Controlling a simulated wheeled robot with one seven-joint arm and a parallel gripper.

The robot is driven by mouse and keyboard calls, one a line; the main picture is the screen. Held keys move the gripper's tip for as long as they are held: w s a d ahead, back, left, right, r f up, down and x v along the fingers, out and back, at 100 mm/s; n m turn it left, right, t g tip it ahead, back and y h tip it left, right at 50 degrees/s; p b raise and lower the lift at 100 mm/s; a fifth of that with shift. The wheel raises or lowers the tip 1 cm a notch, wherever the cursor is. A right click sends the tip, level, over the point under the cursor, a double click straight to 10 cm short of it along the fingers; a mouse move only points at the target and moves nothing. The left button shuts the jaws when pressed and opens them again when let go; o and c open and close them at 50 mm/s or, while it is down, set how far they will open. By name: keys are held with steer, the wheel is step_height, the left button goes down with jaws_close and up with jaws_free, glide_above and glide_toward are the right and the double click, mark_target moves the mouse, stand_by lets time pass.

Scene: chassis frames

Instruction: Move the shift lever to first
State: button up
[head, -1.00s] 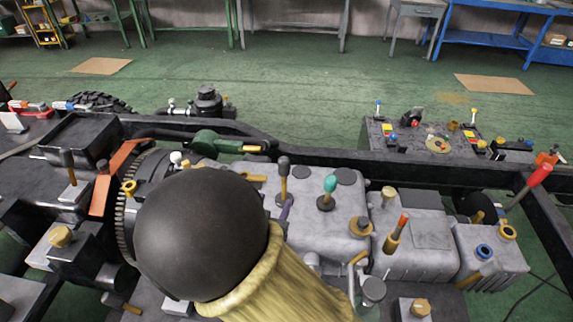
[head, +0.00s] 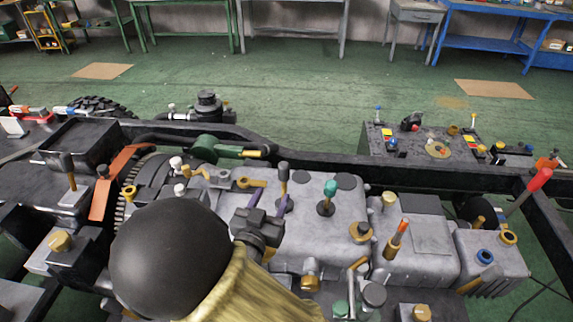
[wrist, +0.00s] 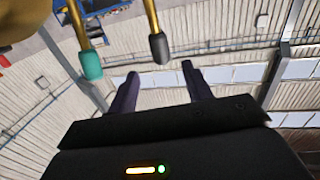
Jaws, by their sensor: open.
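The grey gearbox casing (head: 315,235) carries two upright levers on its top. One has a dark grey knob (head: 283,166) on a brass stem, the other a teal knob (head: 330,187). I cannot tell from the pictures which is the shift lever. My gripper (head: 268,200) is open, with its purple fingers close by the dark-knobbed lever. In the wrist view, the dark knob (wrist: 159,48) shows beyond and between the open fingertips (wrist: 162,80); contact is not seen. The teal knob (wrist: 92,65) is off to the left there. My arm hides part of the casing.
An orange-tipped lever (head: 398,235) and a red-handled lever (head: 530,188) stand to the right. A brass fitting (head: 250,183) sits left of the dark-knobbed lever. The dark chassis rail (head: 420,172) runs behind the casing.

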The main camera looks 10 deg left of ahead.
mark_target(286, 166)
steer(key=w, duration=0.4)
steer(key=w+d+p, duration=0.1)
steer(key=w, duration=0.7)
steer(key=shift+w+d+p, duration=0.2)
steer(key=shift+d+p, duration=0.15)
steer(key=shift+d, duration=0.05)
steer(key=shift+c, duration=0.2)
jaws_close()
